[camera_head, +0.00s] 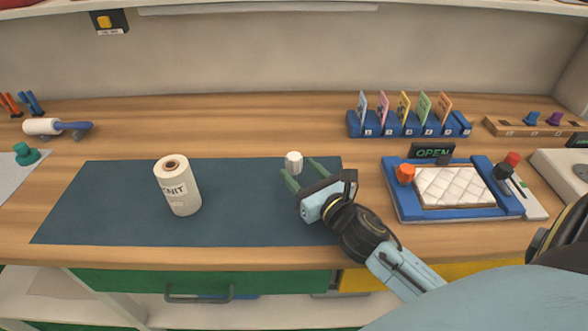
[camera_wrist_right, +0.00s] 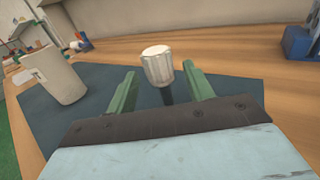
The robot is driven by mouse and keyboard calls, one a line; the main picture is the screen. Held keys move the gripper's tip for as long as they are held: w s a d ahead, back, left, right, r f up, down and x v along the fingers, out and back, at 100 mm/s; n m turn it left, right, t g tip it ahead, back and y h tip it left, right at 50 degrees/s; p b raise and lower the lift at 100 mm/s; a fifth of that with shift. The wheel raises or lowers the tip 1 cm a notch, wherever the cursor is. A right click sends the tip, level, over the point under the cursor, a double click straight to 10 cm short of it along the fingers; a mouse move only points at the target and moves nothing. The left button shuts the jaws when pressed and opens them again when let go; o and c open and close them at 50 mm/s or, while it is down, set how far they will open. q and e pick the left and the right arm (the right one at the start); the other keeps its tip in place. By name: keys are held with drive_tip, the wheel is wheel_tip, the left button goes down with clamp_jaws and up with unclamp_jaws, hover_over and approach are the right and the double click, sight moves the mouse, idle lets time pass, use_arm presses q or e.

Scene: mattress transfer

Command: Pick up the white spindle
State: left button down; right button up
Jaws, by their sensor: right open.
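The white spindle (camera_head: 293,163) is a small ribbed cylinder over the dark blue mat (camera_head: 240,225) in the head view. In the right wrist view the white spindle (camera_wrist_right: 157,66) shows just beyond the green fingertips, roughly between them. My right gripper (camera_head: 299,175) has its green fingers apart and reaches toward the spindle from the lower right. The right gripper (camera_wrist_right: 158,85) is open and empty in the wrist view. I cannot tell whether a finger touches the spindle. My left gripper is not in view.
A white labelled roll (camera_head: 178,188) stands on the mat to the left. A blue tray (camera_head: 400,207) with a quilted white pad (camera_head: 453,187) lies to the right. A blue card rack (camera_head: 405,131) stands behind. The mat between roll and spindle is clear.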

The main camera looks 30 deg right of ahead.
sight(298, 168)
drive_tip(key=shift+w, duration=1.6)
drive_tip(key=shift+r, duration=0.1)
drive_tip(key=c, duration=1.1)
